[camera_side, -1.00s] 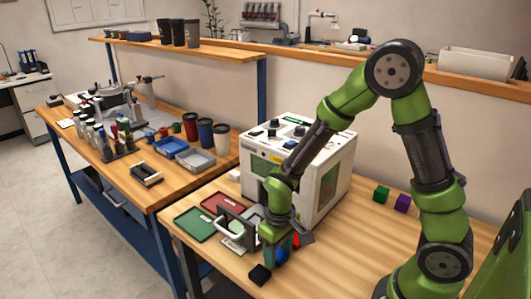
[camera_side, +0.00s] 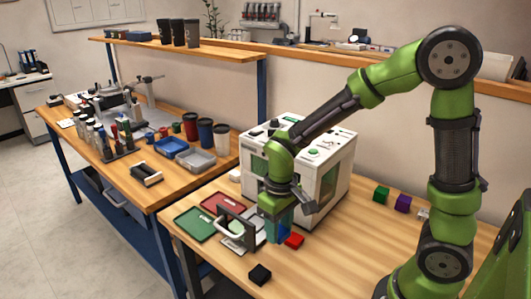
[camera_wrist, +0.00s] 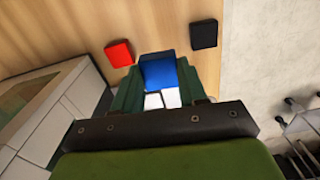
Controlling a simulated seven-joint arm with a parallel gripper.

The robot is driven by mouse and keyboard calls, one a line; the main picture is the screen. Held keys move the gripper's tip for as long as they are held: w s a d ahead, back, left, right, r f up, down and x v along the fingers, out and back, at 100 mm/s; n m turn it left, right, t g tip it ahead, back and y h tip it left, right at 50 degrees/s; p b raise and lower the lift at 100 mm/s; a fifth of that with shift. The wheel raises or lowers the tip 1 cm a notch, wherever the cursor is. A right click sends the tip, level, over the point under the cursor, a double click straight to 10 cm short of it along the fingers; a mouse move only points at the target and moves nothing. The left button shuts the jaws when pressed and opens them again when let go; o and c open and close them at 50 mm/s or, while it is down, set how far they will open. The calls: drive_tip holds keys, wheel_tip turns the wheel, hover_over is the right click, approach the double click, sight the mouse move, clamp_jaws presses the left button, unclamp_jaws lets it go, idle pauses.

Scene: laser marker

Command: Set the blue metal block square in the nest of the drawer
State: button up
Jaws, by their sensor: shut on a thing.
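The blue metal block (camera_wrist: 157,73) sits between the two green fingers of my gripper (camera_wrist: 155,92) in the wrist view, and the gripper is shut on it. In the side view my gripper (camera_side: 278,232) points down beside the open drawer, to the right of its dark front plate (camera_side: 236,222). The block is mostly hidden by the fingers there.
A red block (camera_side: 294,240) lies just right of my gripper, and a black block (camera_side: 260,274) lies near the table's front edge. Green (camera_side: 381,194) and purple (camera_side: 403,203) blocks lie farther right. A green tray (camera_side: 194,223) and a red tray (camera_side: 222,202) lie left of the drawer.

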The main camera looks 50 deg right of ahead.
drive_tip(key=s+d, duration=0.4)
hover_over(256, 223)
wheel_tip(256, 223, down, 2)
drive_tip(key=shift+f+n, duration=0.2)
drive_tip(key=shift+n, duration=0.1)
drive_tip(key=shift+f, duration=1.75)
drive_tip(key=shift+f, duration=0.1)
